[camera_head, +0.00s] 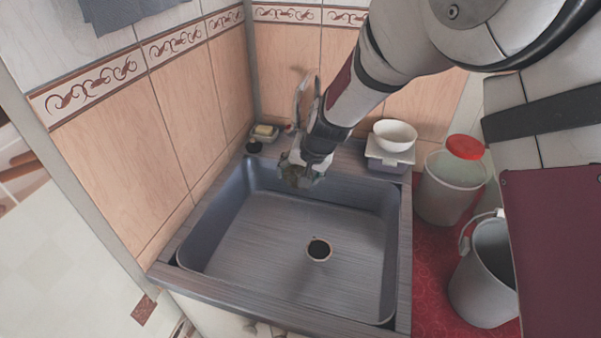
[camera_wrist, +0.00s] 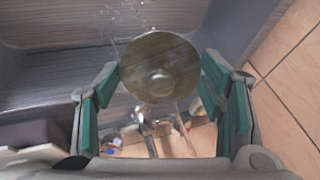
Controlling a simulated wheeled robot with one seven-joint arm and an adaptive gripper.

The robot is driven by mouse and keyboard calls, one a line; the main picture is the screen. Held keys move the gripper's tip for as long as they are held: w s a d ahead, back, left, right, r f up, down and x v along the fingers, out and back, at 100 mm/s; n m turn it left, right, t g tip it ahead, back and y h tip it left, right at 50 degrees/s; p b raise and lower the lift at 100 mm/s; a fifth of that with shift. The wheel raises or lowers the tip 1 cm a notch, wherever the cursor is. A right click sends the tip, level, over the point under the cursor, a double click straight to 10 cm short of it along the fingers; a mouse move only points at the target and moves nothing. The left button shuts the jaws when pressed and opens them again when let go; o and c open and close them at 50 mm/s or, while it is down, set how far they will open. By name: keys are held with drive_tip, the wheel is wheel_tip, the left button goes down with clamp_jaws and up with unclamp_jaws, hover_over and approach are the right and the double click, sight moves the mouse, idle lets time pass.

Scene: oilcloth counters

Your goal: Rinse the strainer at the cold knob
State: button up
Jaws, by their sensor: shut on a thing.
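My gripper (camera_head: 299,176) is over the back of the grey sink (camera_head: 255,235), low near its rear wall. In the wrist view its green-padded fingers (camera_wrist: 161,85) are on both sides of a round, brownish, see-through disc, which looks like the strainer (camera_wrist: 160,62). My gripper is shut on it. The strainer is hard to make out in the head view, where my gripper covers it. A tall curved tap (camera_head: 301,100) rises behind my gripper, partly hidden by my arm. Its metal fittings show below the strainer in the wrist view (camera_wrist: 152,125). I cannot tell which knob is cold.
Pale specks like water drops (camera_wrist: 122,20) show beyond the strainer. A soap dish (camera_head: 262,135) is at the back left corner. A white bowl (camera_head: 395,134) sits on a container at the back right. A red-lidded tub (camera_head: 449,190) and a grey bucket (camera_head: 482,285) stand right.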

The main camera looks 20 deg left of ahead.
drive_tip(key=shift+w+d, duration=0.1)
drive_tip(key=shift+w, duration=0.05)
drive_tip(key=shift+w+d, duration=0.3)
drive_tip(key=shift+w, duration=0.05)
drive_tip(key=shift+s+a, duration=0.1)
drive_tip(key=shift+s, duration=0.05)
idle(0.4)
drive_tip(key=shift+s+a, duration=0.3)
drive_tip(key=shift+s, duration=0.05)
drive_tip(key=shift+w+d, duration=0.1)
drive_tip(key=shift+w, duration=0.05)
drive_tip(key=shift+w+d, duration=0.3)
drive_tip(key=shift+w, duration=0.05)
idle(0.3)
drive_tip(key=s+d, duration=0.5)
drive_tip(key=d, duration=0.1)
drive_tip(key=shift+s, duration=0.25)
idle(0.5)
idle(1.2)
